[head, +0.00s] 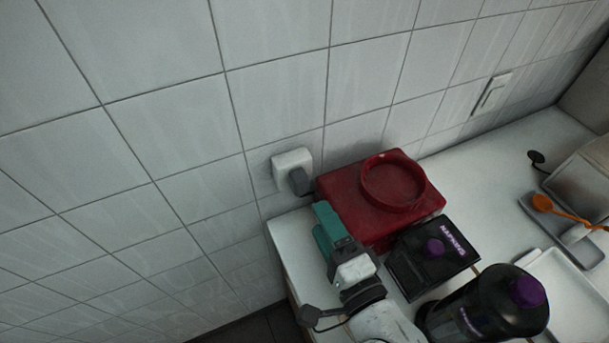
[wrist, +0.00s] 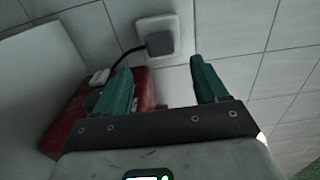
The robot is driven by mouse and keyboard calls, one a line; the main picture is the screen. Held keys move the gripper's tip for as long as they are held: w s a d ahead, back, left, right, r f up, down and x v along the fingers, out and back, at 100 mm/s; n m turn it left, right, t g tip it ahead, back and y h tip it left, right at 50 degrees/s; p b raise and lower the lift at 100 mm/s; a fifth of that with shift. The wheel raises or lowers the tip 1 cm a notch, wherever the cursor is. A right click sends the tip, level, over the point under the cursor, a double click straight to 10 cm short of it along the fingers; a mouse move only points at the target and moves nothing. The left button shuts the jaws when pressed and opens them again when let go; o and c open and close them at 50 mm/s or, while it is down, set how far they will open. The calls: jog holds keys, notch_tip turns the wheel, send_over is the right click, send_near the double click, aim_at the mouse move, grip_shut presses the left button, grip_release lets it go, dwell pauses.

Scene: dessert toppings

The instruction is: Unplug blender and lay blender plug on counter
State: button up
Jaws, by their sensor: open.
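The grey blender plug (head: 299,181) sits in the white wall outlet (head: 284,165) at the tiled wall. In the wrist view the plug (wrist: 160,43) is in the outlet (wrist: 144,26), with a black cord (wrist: 124,57) running down left to the red blender base (wrist: 67,126). In the head view the red base (head: 335,191) stands on the white counter (head: 287,236) against the wall, with a round red ring on top. My gripper (head: 321,219) is open and empty beside the base. In the wrist view the plug lies just beyond and between the teal fingertips (wrist: 161,65), apart from them.
A black container with a purple top (head: 485,310) is at the lower right. A tray with an orange utensil (head: 545,203) lies far right. Bare counter shows right of the base and at the left end.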

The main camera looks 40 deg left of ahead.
aim_at(303, 189)
jog(key=shift+w+a, duration=0.1)
jog(key=shift+a, duration=0.05)
jog(key=shift+x, duration=4.3)
jog(key=shift+p, duration=0.4)
jog(key=c, duration=1.3)
jog(key=shift+v, duration=2.95)
jog(key=shift+r+p, duration=0.2)
jog(key=shift+p, duration=0.45)
jog(key=p, duration=0.2)
jog(key=h+p, duration=0.1)
jog(key=p, duration=0.1)
jog(key=shift+s+d, duration=0.25)
